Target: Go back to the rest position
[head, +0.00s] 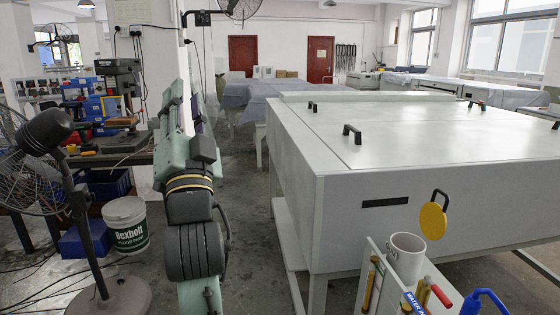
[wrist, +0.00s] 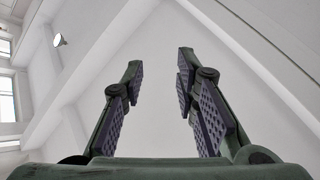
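My gripper (wrist: 158,75) shows in the wrist view with its two padded fingers well apart and nothing between them. It points up toward the white ceiling and beams. In the head view my arm stands upright left of centre, and the gripper itself is not clearly seen there. The large white plate processor (head: 340,222) stands to the right of my arm, with its lid closed and black handles on top. My arm appears apart from it, with floor visible between them.
A white caddy (head: 381,290) with a mug (head: 405,256) and tools is close at the bottom right. A black fan (head: 45,133), a white paint bucket (head: 127,226) and a cluttered workbench are on the left. Grey floor (head: 253,235) is clear between my arm and the processor.

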